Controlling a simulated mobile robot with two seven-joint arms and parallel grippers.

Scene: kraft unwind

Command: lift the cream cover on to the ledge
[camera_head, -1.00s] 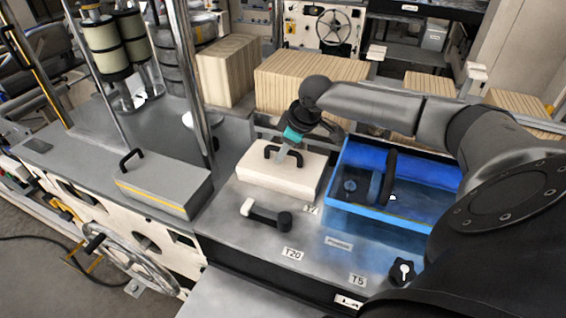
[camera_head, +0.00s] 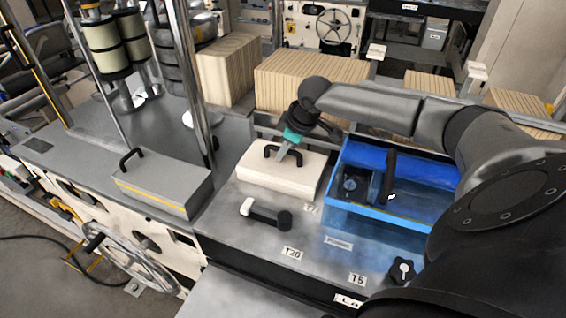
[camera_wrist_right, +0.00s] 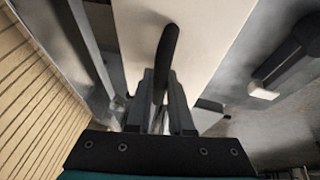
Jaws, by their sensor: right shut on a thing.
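The cream cover (camera_head: 262,178) is a flat block with a black loop handle (camera_head: 269,152) on top. It lies on the grey metal deck in the middle of the head view, left of the blue tray. My right gripper (camera_head: 284,156) reaches down to the handle. In the right wrist view, the gripper (camera_wrist_right: 161,97) is shut on the black handle (camera_wrist_right: 167,50), with the cream top (camera_wrist_right: 205,40) behind it. I see no clear gap under the cover. My left gripper is out of view. I cannot tell for certain which surface is the ledge.
A blue tray (camera_head: 375,217) with dark parts inside is close on the right. A grey box with a handle (camera_head: 160,183) sits on the left, beside a metal post (camera_head: 190,90). A black-and-white lever (camera_head: 265,215) lies in front. Striped stacks (camera_head: 310,85) stand behind.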

